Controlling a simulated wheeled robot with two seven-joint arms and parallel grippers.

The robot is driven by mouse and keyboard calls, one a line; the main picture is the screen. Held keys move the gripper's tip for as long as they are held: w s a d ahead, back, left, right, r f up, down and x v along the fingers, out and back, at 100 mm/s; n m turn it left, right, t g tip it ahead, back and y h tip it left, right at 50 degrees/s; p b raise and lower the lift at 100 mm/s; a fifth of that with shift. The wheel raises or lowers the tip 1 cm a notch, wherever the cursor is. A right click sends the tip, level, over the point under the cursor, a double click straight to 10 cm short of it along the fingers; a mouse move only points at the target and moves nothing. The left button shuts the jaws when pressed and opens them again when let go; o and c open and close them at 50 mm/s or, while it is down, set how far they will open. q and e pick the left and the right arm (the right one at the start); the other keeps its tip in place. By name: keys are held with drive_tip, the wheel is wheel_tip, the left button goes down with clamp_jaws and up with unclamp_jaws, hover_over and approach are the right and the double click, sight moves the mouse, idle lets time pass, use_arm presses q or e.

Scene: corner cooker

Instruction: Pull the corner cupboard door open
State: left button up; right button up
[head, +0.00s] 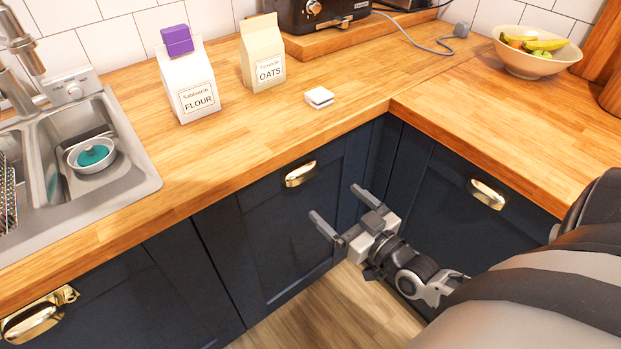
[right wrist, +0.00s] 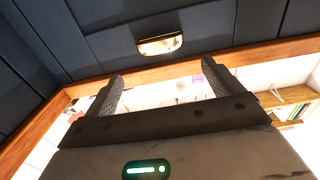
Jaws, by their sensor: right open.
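Two dark blue cupboard doors flank the inner corner under the wooden worktop. The left one (head: 285,230) has a brass cup handle (head: 300,173) near its top; the right one (head: 440,215) has a similar brass handle (head: 487,193). Both doors look shut. My right gripper (head: 335,202) is open and empty in front of the left door, below and to the right of its handle, pointing toward the door. In the right wrist view a brass handle (right wrist: 160,44) shows beyond the open fingers (right wrist: 163,72), apart from them. My left gripper is not in view.
The worktop edge (head: 250,178) overhangs the doors. On the worktop stand a flour carton (head: 187,85), an oats carton (head: 263,55), a small white block (head: 319,97) and a fruit bowl (head: 530,60). A sink (head: 130,165) is at left. Floor (head: 320,315) before the left door is clear.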

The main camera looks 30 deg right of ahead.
sight(307, 176)
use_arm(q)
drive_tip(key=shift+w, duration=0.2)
use_arm(e)
drive_tip(key=w, duration=1)
drive_tip(key=shift+a, duration=0.4)
